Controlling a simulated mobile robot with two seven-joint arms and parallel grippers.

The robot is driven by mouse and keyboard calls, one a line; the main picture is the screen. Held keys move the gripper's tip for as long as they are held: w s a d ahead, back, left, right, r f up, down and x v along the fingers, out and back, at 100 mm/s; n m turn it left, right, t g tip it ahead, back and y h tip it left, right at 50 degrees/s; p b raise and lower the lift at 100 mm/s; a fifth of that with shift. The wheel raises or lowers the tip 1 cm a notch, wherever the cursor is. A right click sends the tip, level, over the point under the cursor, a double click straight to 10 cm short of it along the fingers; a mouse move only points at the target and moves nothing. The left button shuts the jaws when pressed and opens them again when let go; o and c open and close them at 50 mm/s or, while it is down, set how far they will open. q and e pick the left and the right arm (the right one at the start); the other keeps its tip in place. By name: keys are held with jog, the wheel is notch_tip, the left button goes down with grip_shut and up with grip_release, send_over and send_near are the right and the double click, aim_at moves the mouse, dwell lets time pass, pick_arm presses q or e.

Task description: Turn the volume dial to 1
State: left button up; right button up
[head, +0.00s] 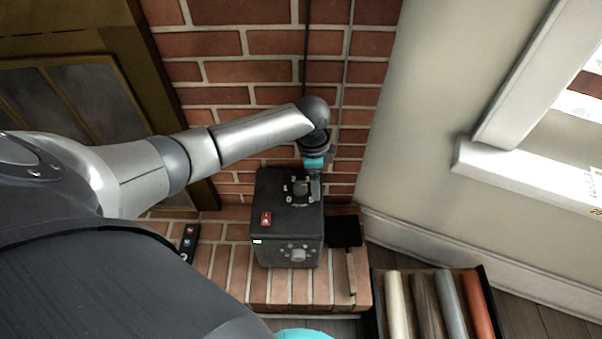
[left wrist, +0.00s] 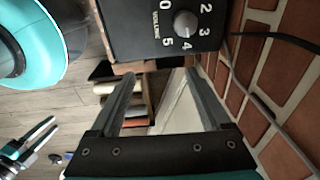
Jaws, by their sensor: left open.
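A black box (head: 289,222) stands on the brick hearth against the wall. Its top carries a grey knob (head: 302,187), and its front has another knob (head: 298,254). The left wrist view shows a grey volume dial (left wrist: 185,23) with the word VOLUME and the numbers 0, 2, 3, 4 and 5 around it. The dial's pointer is too unclear to read. My left gripper (head: 315,188) is over the rear right of the box top, beside the top knob. Its open fingers (left wrist: 159,68) are empty in the left wrist view. What looks like my right gripper (left wrist: 38,138) shows at the lower left there.
A red switch (head: 266,218) is on the box top. A small black shovel (head: 345,232) lies right of the box, and a tray of coloured rolls (head: 440,300) is at lower right. A dark remote (head: 188,240) lies to the left. Cables (left wrist: 262,110) hang along the brick wall.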

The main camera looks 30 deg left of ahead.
pick_arm(q)
notch_tip(320, 180, up, 5)
jog(key=m, duration=0.1)
send_over(301, 185)
jog(key=shift+f+b, duration=0.5)
jog(key=shift+b, duration=0.15)
jog(key=shift+g+y, duration=0.3)
jog(key=shift+g, duration=0.1)
notch_tip(301, 185, down, 12)
jog(key=b, duration=0.6)
jog(key=shift+s+r+b, duration=0.1)
jog(key=shift+r+b, duration=0.05)
jog(key=shift+b, duration=0.15)
pick_arm(e)
jog(key=w+a+r+t, duration=0.1)
jog(key=w+r+t, duration=0.25)
jog(key=r, duration=0.85)
pick_arm(q)
jog(key=shift+f+b, duration=0.45)
jog(key=shift+f, duration=0.65)
pick_arm(e)
jog(key=shift+w+a+f+t+y, duration=0.1)
jog(key=shift+w+a+t+y, duration=0.45)
jog(key=shift+w+a, duration=0.4)
jog(key=shift+w+a+t+y, duration=0.5)
jog(key=shift+w+a, duration=0.2)
jog(key=shift+a, duration=0.3)
pick_arm(q)
jog(key=shift+c, duration=0.3)
grip_shut()
